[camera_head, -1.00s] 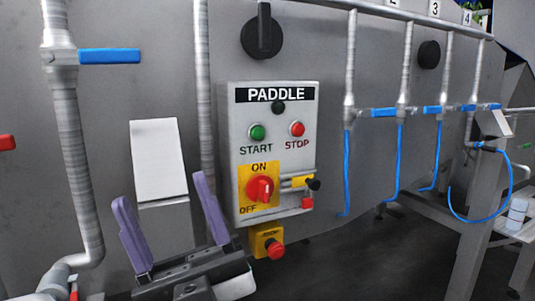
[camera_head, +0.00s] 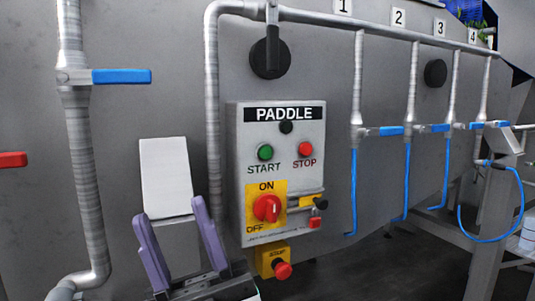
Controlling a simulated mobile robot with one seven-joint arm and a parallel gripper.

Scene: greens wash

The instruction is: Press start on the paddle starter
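The paddle starter (camera_head: 235,175) is a grey box on the steel wall, labelled PADDLE, right of the picture's middle-left. Its green START button (camera_head: 265,152) is at the upper left, with the red STOP button (camera_head: 305,149) to its right. Below is a red rotary switch (camera_head: 267,208) on a yellow ON/OFF plate, its pointer appearing near vertical toward ON. My gripper (camera_head: 174,213) is at the lower left of the box, its two purple fingers spread apart and open, with nothing visible between them. It is clear of the START button in the picture.
A yellow box with a red emergency stop (camera_head: 282,270) hangs below the starter. A vertical pipe (camera_head: 213,120) runs just left of it. A blue-handled valve (camera_head: 121,76) is farther left. Numbered pipes with blue handles (camera_head: 383,131) stand to the right. A white panel (camera_head: 165,177) is behind my gripper.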

